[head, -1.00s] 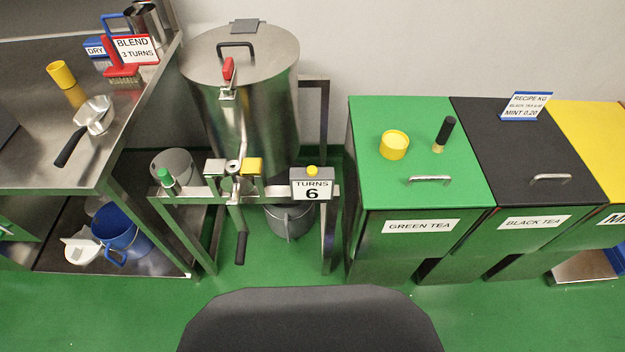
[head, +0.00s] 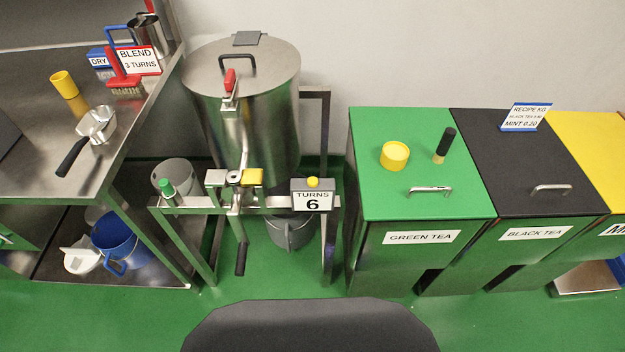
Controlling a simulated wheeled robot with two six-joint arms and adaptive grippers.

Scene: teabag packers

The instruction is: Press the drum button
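The steel drum (head: 262,125) stands upright at the centre left in the head view, its lid (head: 270,72) down and a red-handled latch (head: 230,80) at its front. A crank with a black handle (head: 241,259) hangs down in front of the frame. A counter box reading "TURNS 6" (head: 312,201) has a yellow button (head: 312,182) on top. A green-topped knob or button (head: 166,187) sits on the left end of the frame rail, and a yellow block (head: 252,177) is beside the crank hub. Neither gripper is in view.
Green (head: 420,200) and black (head: 530,140) tea bins stand at right. Grey buckets are behind and under the frame. Green floor is open in front.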

